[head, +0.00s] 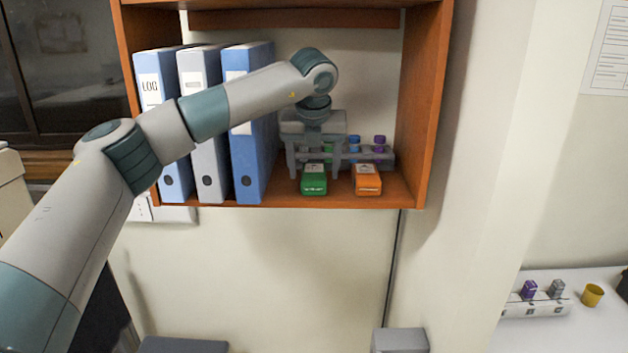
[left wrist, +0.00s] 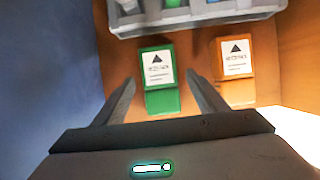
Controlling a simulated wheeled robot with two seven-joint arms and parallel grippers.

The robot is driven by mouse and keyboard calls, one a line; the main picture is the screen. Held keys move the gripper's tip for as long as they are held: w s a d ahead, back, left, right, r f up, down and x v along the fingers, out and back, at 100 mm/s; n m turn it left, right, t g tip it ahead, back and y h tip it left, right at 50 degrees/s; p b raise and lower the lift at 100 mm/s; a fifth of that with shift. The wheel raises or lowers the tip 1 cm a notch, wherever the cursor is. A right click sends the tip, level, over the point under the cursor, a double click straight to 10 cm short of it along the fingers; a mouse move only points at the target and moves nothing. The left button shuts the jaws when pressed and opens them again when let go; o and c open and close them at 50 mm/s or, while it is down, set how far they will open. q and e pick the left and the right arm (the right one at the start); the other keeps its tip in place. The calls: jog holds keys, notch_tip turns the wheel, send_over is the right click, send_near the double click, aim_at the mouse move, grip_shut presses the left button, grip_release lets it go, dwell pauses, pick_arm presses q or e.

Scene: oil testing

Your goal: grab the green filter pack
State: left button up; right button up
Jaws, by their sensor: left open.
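The green filter pack (head: 314,180) stands on the wooden shelf, right of the blue binder. My left gripper (head: 318,173) is open above it, with its fingers reaching down on the left and right of the pack in the head view. In the left wrist view the green filter pack (left wrist: 160,77) has a white label and lies ahead of and between the two open fingers (left wrist: 160,90). I cannot tell whether either finger touches it. My right gripper is not in view.
An orange pack (head: 367,180) stands close to the right, also in the left wrist view (left wrist: 236,70). A grey rack (head: 382,158) with capped vials is behind. Binders (head: 254,150) stand left. The shelf's right wall (head: 424,100) bounds the space.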

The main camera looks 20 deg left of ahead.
pick_arm(q)
jog(key=shift+f+b, duration=0.2)
jog(key=shift+b, duration=0.1)
dwell(0.5)
jog(key=c, duration=1.2)
